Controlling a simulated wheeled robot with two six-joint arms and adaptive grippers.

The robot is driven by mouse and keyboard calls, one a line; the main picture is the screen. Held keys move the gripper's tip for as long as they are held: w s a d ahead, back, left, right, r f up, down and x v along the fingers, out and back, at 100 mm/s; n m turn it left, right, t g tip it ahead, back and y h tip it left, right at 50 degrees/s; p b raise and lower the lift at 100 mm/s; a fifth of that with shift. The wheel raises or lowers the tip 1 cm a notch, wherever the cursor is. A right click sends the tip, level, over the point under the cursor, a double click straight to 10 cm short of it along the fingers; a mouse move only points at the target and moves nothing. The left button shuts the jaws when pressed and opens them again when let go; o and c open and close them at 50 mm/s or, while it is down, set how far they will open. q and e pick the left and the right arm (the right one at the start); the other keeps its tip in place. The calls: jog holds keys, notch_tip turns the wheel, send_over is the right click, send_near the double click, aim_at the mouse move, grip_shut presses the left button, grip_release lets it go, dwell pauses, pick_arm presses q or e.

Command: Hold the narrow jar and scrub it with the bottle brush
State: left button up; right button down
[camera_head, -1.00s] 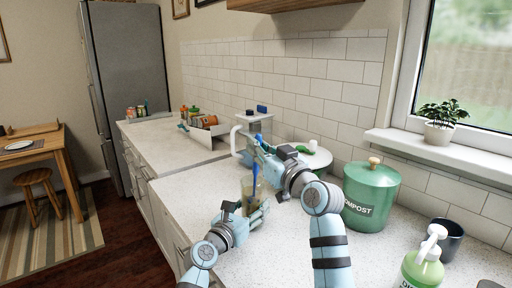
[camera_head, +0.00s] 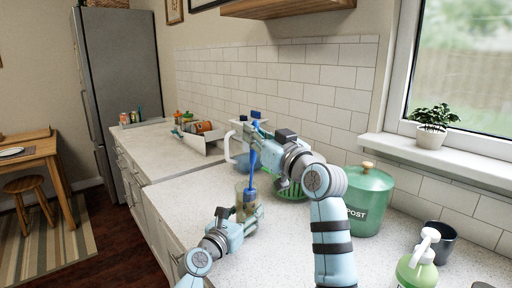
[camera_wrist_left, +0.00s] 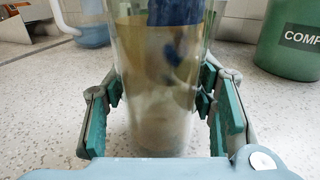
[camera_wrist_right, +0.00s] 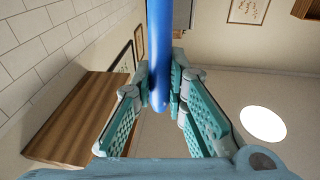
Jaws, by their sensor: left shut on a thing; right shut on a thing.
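The narrow jar (camera_head: 239,205), clear with a brownish tint, stands upright above the counter. My left gripper (camera_head: 243,212) is shut around its sides; the left wrist view shows the pads on both sides of the jar (camera_wrist_left: 155,115). The bottle brush (camera_head: 252,170) has a blue handle that runs down into the jar's mouth. Its dark blue head (camera_wrist_left: 182,45) shows blurred through the glass in the upper part of the jar. My right gripper (camera_head: 257,138) is above the jar, shut on the brush handle (camera_wrist_right: 158,45).
A green compost bin (camera_head: 368,205) stands to the right, with a soap bottle (camera_head: 415,270) and dark cup (camera_head: 440,240) nearer the front. A green slatted rack (camera_head: 291,188) lies behind my right arm. The front counter (camera_head: 290,250) is clear.

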aim_at(254, 153)
jog(key=shift+r, duration=0.55)
jog(key=shift+f, duration=3)
jog(key=shift+a, duration=0.15)
jog(key=shift+w+a, duration=0.2)
jog(key=shift+a, duration=0.1)
jog(key=shift+w, duration=0.15)
jog(key=shift+r, duration=0.1)
